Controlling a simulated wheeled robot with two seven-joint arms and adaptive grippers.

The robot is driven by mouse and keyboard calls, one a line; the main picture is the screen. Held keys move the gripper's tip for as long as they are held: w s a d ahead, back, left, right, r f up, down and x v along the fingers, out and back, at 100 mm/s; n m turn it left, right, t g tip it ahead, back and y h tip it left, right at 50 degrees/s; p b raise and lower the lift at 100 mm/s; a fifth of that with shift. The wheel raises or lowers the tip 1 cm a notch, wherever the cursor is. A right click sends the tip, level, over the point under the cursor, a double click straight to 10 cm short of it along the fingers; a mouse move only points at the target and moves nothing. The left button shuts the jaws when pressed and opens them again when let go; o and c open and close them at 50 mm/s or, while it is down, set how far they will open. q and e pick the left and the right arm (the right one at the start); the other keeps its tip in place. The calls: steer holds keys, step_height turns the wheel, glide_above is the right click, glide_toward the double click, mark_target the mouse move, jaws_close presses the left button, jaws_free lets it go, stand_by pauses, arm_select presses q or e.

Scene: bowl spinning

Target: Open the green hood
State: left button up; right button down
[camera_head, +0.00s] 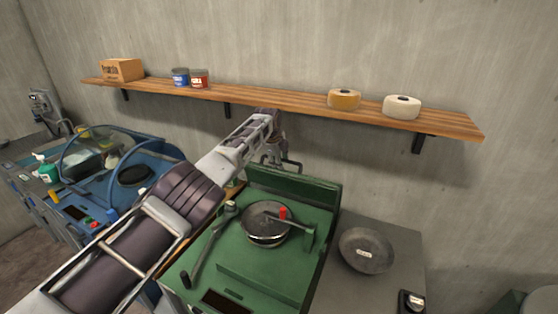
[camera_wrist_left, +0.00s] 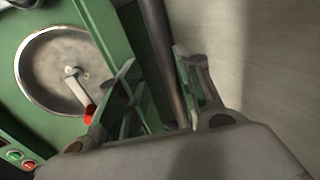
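The green machine (camera_head: 262,277) stands in the middle of the head view with its metal bowl (camera_head: 258,236) uncovered. The green hood (camera_head: 293,191) stands upright along the machine's back edge, clear of the bowl. My left arm reaches across from the lower left. My left gripper (camera_head: 277,160) is behind the hood's top edge, near its left end. In the left wrist view my left gripper (camera_wrist_left: 160,100) has its fingers apart, with a grey bar (camera_wrist_left: 160,45) passing between them. The bowl also shows there (camera_wrist_left: 62,72). My right gripper is not in view.
A wooden shelf (camera_head: 285,100) with a box, two tins and two tape rolls runs along the wall above my left gripper. A blue machine (camera_head: 140,178) stands at the left. A grey table (camera_head: 390,245) with a loose dark bowl (camera_head: 366,250) is at the right.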

arm_select(q)
steer(key=shift+r, duration=0.15)
steer(key=shift+s+r, duration=0.15)
steer(key=shift+r, duration=0.35)
steer(key=v, duration=1)
steer(key=shift+s+a+r, duration=0.15)
steer(key=shift+s+r, duration=0.05)
steer(key=shift+s, duration=0.05)
stand_by(0.4)
stand_by(0.4)
